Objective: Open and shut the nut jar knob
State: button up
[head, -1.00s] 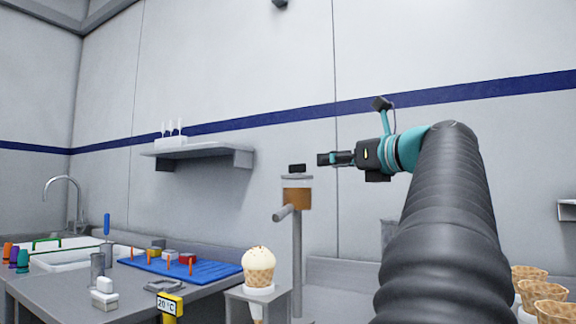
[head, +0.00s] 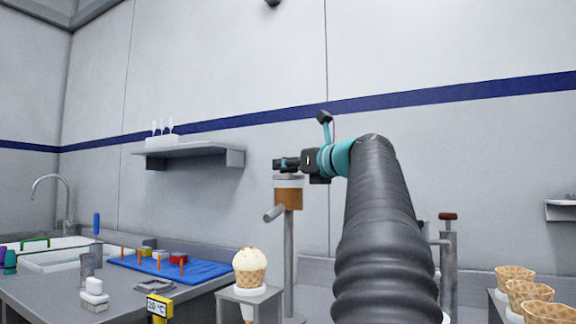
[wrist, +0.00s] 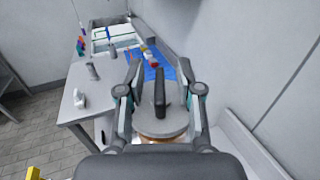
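The nut jar (head: 288,197) stands on a grey post in the head view, with brown contents showing in its clear wall. Its grey lid (wrist: 164,127) and black upright knob (wrist: 160,97) show in the wrist view. My gripper (wrist: 159,76) is open, with one finger on each side of the knob. Gaps show between the knob and both fingers. In the head view my gripper (head: 283,164) is at the top of the jar and covers the knob.
A scooped cone (head: 250,267) stands in a small grey stand (head: 232,301) below the jar. A counter with a blue mat (head: 200,268) and a sink is at the left. Empty waffle cones (head: 528,293) are at the right. A wall shelf (head: 188,152) hangs behind.

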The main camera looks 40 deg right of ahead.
grip_shut()
jog(key=shift+r, duration=0.1)
jog(key=shift+r+y+p, duration=0.1)
jog(key=shift+y+p, duration=0.4)
jog(key=shift+p, duration=0.15)
jog(key=shift+n+y+p, duration=0.5)
jog(key=shift+n+y, duration=0.1)
jog(key=shift+n, duration=0.1)
jog(key=shift+f, duration=0.2)
grip_release()
